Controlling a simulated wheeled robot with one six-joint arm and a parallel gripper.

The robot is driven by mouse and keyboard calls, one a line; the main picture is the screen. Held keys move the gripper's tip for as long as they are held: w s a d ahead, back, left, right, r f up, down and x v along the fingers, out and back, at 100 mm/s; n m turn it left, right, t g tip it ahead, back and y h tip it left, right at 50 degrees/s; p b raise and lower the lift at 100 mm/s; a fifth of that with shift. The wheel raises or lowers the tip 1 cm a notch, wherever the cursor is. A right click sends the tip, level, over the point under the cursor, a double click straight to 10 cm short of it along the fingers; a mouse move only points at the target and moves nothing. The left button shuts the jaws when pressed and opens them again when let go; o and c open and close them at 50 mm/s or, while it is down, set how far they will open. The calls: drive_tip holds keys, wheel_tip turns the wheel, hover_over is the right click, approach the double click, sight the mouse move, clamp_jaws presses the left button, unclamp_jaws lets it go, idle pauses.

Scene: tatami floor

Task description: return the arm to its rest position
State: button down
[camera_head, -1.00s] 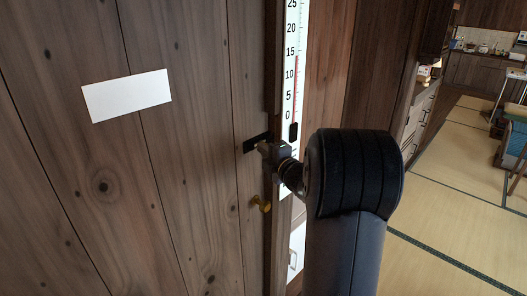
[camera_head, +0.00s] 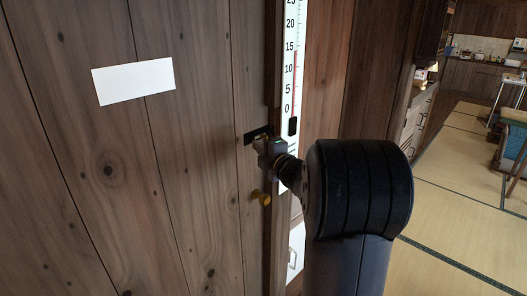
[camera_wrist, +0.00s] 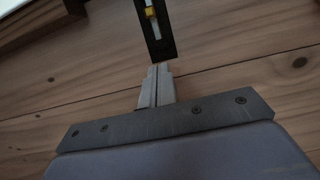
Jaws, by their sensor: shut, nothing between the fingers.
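My arm reaches forward to a wooden plank wall or door (camera_head: 150,190). My gripper (camera_head: 261,141) is at a small dark plate (camera_head: 252,136) on the wood and partly hides it in the head view. In the wrist view my gripper (camera_wrist: 160,70) has its two grey fingers together, with nothing between them. The fingertips are close to the near end of the dark plate (camera_wrist: 168,45), which has a pale slot and a yellow knob (camera_wrist: 151,12). I cannot tell whether the fingertips touch the plate.
A brass knob (camera_head: 260,198) sticks out just below my gripper. A white sheet (camera_head: 133,81) is on the planks at left. A tall thermometer (camera_head: 291,60) stands right of the planks. Open tatami floor (camera_head: 455,200) and a chair (camera_head: 512,150) lie to the right.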

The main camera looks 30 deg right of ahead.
drive_tip(key=s+d+b, duration=0.1)
drive_tip(key=s, duration=0.6)
drive_tip(key=shift+s+f, duration=0.2)
drive_tip(key=shift+s, duration=0.15)
drive_tip(key=p, duration=0.2)
approach(256, 138)
drive_tip(key=w+a, duration=0.3)
drive_tip(key=w, duration=0.1)
drive_tip(key=shift+w+d+r+p, duration=0.1)
drive_tip(key=shift+w+d+p, duration=0.15)
drive_tip(key=shift+w+d, duration=0.35)
drive_tip(key=shift+w+d+p, duration=0.25)
drive_tip(key=shift+w+d, duration=0.15)
drive_tip(key=shift+d, duration=0.25)
